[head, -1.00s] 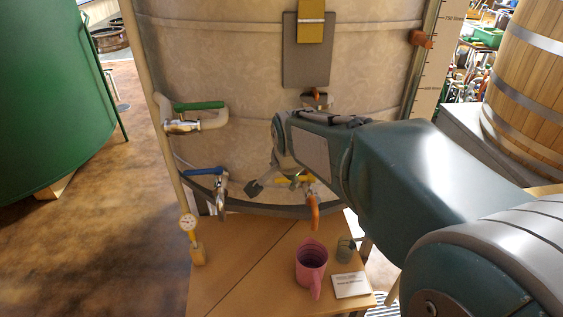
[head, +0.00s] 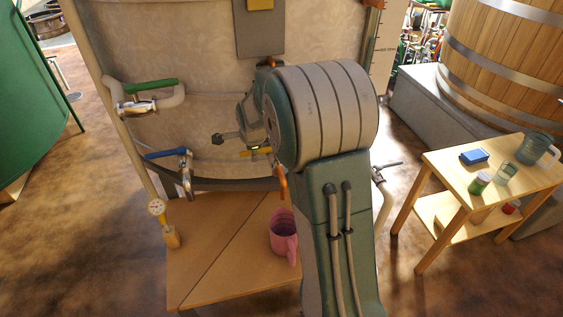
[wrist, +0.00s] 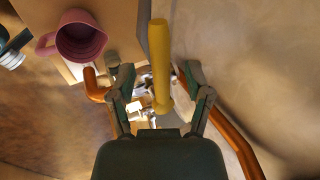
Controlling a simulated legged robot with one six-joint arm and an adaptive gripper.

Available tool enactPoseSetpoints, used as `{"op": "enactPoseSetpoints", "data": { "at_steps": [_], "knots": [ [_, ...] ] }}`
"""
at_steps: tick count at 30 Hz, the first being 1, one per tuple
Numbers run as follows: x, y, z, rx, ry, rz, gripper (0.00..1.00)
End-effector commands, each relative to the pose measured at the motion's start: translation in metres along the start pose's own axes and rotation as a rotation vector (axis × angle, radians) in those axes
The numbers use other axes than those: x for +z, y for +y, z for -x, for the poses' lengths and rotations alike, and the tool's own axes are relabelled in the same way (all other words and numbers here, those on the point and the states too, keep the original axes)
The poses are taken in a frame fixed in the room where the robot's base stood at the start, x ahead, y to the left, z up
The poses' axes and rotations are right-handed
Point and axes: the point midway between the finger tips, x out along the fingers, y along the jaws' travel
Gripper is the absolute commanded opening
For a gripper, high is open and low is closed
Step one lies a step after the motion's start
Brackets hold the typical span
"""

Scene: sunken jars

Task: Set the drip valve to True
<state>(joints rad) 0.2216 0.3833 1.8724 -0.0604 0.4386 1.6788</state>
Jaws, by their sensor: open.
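A yellow valve handle (head: 258,151) sits low on the front of the big pale tank (head: 215,45), partly hidden by my arm. In the wrist view the yellow handle (wrist: 160,55) lies lengthwise between the two fingers of my gripper (wrist: 158,84), which is open with a gap on each side. Its metal valve body (wrist: 146,108) is behind it, joined to a copper pipe (wrist: 230,140). In the head view my gripper (head: 238,141) is beside the yellow handle, mostly hidden by my arm. No label shows which valve is the drip valve.
A blue-handled valve (head: 168,154) and a green-handled valve (head: 152,86) are to the left. A side table (head: 440,167) with jars stands at right. Floor between them is clear.

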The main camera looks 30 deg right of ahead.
Motion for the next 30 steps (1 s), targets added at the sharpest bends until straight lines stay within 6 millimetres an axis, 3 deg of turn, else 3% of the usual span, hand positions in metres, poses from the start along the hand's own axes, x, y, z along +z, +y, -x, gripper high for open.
{"op": "enactPoseSetpoints", "data": {
  "at_steps": [29, 30],
  "knots": [
    [-0.001, -0.001, -0.025, -0.002, 0.000, 0.000, 0.64],
    [-0.001, -0.001, -0.025, -0.002, 0.000, 0.000, 0.60]
  ]
}}
